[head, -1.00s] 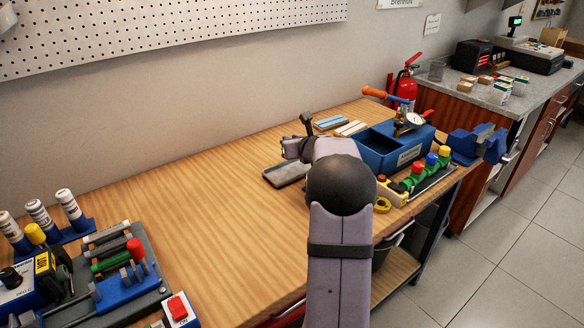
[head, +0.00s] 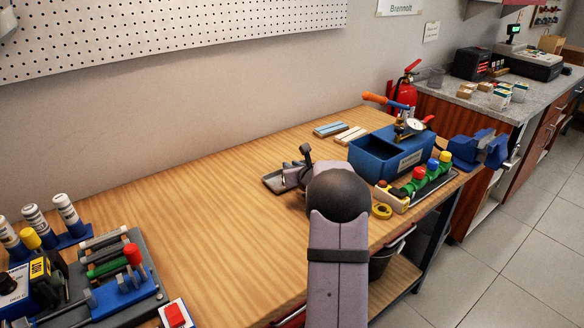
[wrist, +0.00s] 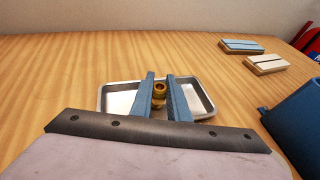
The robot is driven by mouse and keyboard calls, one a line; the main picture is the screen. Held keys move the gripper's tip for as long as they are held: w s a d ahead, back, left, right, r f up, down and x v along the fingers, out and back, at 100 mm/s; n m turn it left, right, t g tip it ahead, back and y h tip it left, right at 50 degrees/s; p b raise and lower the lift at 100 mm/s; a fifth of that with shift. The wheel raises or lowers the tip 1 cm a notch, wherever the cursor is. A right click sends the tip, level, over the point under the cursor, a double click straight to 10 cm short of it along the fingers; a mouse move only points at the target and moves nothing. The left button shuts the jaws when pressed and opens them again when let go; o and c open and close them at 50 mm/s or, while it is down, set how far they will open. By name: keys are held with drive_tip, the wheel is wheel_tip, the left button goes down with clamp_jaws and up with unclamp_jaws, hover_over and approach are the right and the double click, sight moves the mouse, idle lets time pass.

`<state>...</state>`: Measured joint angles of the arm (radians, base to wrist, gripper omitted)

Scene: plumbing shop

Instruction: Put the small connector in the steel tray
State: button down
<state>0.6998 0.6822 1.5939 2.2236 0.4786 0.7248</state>
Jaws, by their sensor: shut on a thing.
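The small connector (wrist: 159,91) is a brass-coloured fitting between the fingertips in the wrist view. My gripper (wrist: 160,94) is shut on it, with one blue-grey finger on each side. The steel tray (wrist: 197,88) is a shallow, rounded rectangle, seen behind and around the fingers in the wrist view. The connector appears over the tray; I cannot tell if it touches the tray floor. In the head view the steel tray (head: 271,181) lies on the bench, partly hidden by my arm, and the connector is hidden.
A blue box (head: 377,170) with a gauge stands right of the tray. A rack of coloured caps (head: 419,181) and a yellow tape roll (head: 382,211) sit before it. Blue and pale blocks (head: 329,129) lie behind. Tools (head: 125,280) fill the bench's left end; its middle is clear.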

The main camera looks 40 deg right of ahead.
drive_tip(key=shift+f, duration=0.15)
drive_tip(key=c, duration=1.7)
unclamp_jaws()
drive_tip(key=shift+r, duration=0.2)
drive_tip(key=b+v, duration=0.2)
drive_tip(key=v, duration=1)
